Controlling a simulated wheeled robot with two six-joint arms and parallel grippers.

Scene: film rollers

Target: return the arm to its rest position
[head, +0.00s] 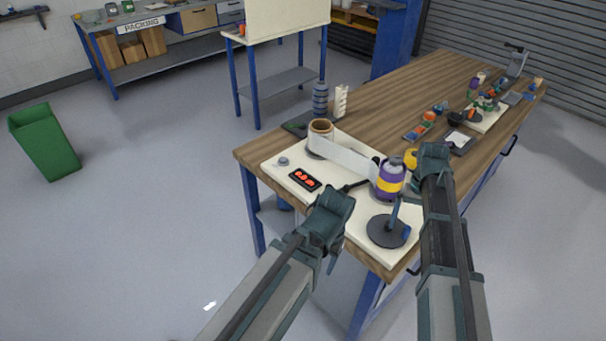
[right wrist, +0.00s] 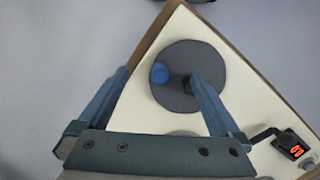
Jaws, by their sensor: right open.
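My right arm reaches in from the lower right of the head view, with its gripper (head: 434,152) over the wooden bench. In the right wrist view this gripper (right wrist: 160,82) has its fingers spread, with nothing held between them.
The cream board (head: 283,161) carries a brown roll (head: 320,129) with a white web running to a purple and yellow roller (head: 391,177). Trays and parts lie farther along the bench. A green bin (head: 46,142) stands on open floor.

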